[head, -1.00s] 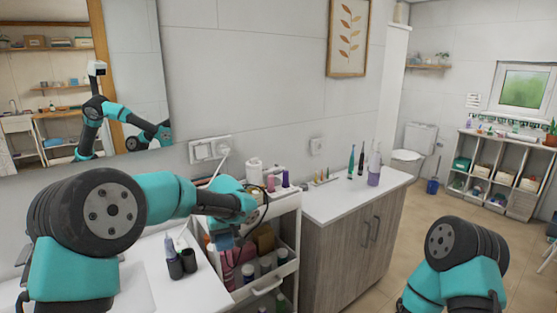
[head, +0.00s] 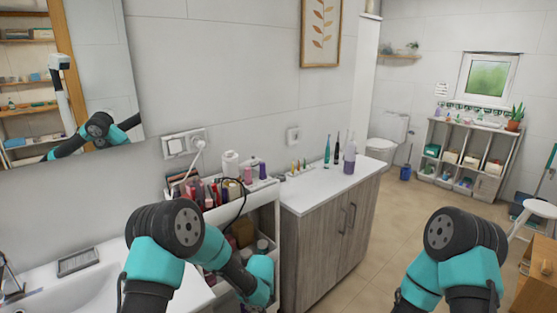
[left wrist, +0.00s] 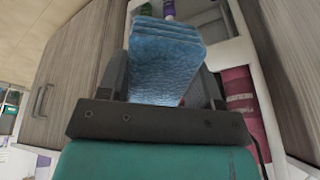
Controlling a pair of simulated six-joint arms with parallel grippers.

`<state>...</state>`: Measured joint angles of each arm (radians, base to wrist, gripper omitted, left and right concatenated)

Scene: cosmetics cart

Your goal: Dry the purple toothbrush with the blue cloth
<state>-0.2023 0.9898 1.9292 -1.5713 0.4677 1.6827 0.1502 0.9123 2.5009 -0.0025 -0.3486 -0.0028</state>
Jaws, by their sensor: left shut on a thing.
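My left gripper (left wrist: 165,85) is shut on a folded blue cloth (left wrist: 165,50), which stands up between the dark fingers in the left wrist view. In the head view my left arm reaches down in front of the cart, and its gripper and the cloth are out of sight. Several slim brush-like items stand on the counter, among them a teal electric toothbrush (head: 327,152) and a dark one (head: 337,147). I cannot tell whether the purple toothbrush is among the small items. My right gripper is outside the frame; only my right arm shows.
The white cart (head: 277,225) holds bottles and tubes on its top tier. The wooden cabinet (head: 318,245) with a white counter stands to its right, with a lavender bottle (head: 349,160) on it. A sink (head: 75,290) lies at left. Open floor lies right of the cabinet.

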